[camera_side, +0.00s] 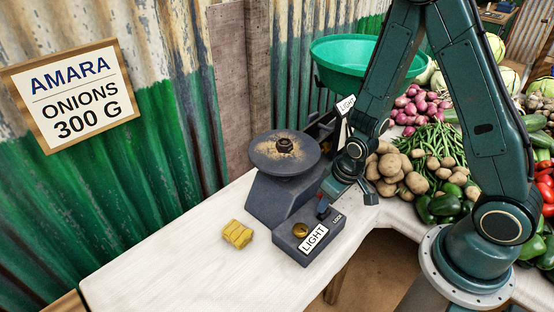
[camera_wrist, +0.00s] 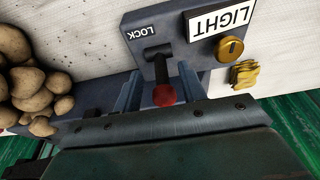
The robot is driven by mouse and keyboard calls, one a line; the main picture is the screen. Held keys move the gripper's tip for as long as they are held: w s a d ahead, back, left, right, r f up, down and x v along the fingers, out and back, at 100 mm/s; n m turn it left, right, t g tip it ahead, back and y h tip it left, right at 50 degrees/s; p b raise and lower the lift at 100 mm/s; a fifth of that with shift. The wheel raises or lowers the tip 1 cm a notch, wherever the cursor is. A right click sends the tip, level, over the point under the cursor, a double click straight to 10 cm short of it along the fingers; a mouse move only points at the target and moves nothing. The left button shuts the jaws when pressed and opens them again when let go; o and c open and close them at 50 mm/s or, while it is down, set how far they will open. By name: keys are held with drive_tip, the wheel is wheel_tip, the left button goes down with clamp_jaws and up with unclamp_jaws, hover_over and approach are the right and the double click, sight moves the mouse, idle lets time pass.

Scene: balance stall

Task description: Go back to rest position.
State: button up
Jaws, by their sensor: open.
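My gripper (camera_side: 346,180) is low over the balance, just behind its control box (camera_side: 296,240). In the wrist view my gripper (camera_wrist: 160,88) is open, with its two fingers on either side of the red-knobbed lock lever (camera_wrist: 164,94). I cannot tell whether the fingers touch it. In the side view the lever (camera_side: 322,207) stands by the LOCK label. The box also carries a brass knob (camera_side: 300,230) and a LIGHT label (camera_side: 314,238). The dark balance plate (camera_side: 284,152) holds only brownish dust around its central nut.
Potatoes (camera_side: 388,166), red onions (camera_side: 412,108), green beans (camera_side: 440,142) and peppers crowd the right. A sign (camera_side: 72,92) reads "AMARA ONIONS 300 G".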

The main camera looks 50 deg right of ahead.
drive_tip(key=o, duration=1)
drive_tip(key=shift+r, duration=0.1)
drive_tip(key=shift+v, duration=3.6)
drive_tip(key=shift+s, duration=0.1)
drive_tip(key=shift+s+a+r+t, duration=0.15)
drive_tip(key=shift+s+r+t, duration=0.3)
drive_tip(key=shift+s+r, duration=2.45)
drive_tip(key=shift+s+a+r+t, duration=0.2)
drive_tip(key=shift+s+r+t, duration=0.65)
drive_tip(key=shift+r, duration=3.75)
drive_tip(key=shift+s+a+r+t, duration=0.15)
drive_tip(key=shift+s+r, duration=2.2)
drive_tip(key=shift+r, duration=1.4)
